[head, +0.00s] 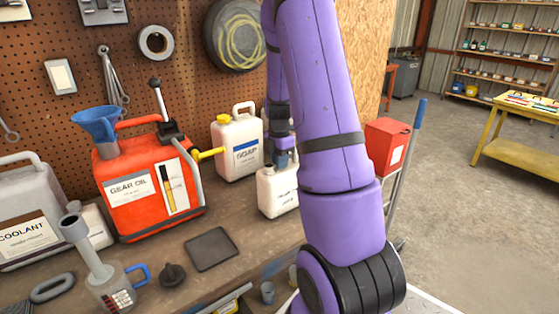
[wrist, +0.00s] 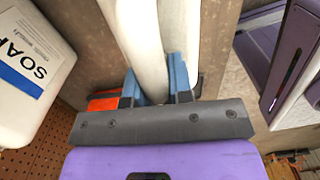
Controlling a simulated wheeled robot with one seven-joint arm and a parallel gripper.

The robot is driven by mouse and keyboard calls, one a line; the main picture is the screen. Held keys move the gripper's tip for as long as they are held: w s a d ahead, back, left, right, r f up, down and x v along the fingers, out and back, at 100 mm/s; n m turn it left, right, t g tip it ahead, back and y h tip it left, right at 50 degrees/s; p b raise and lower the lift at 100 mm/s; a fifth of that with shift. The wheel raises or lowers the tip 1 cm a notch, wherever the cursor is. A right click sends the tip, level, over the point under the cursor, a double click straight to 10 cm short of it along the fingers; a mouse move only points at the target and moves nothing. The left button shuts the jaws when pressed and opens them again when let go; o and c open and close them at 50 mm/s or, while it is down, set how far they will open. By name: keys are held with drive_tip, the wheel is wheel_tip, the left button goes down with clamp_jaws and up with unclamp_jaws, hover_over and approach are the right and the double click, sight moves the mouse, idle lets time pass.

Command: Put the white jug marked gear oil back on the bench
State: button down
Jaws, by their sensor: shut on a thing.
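A white jug (head: 277,192) stands upright at the right end of the bench (head: 240,238) in the head view. My arm hides its right part and most of its label, so I cannot read it. My gripper (head: 283,158) comes down on its top from above. In the wrist view the blue fingertips of my gripper (wrist: 158,88) are shut on the handle of the white jug (wrist: 143,42). I cannot tell whether the jug's base touches the bench top.
A white soap jug (head: 237,148) stands close behind and left. A red can labelled gear oil (head: 137,192) with a blue funnel (head: 95,124) is further left. A dark flat pad (head: 211,249) lies in front. A red box (head: 387,146) stands right of my arm.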

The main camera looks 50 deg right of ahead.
drive_tip(key=shift+f, duration=0.15)
drive_tip(key=c, duration=1)
unclamp_jaws()
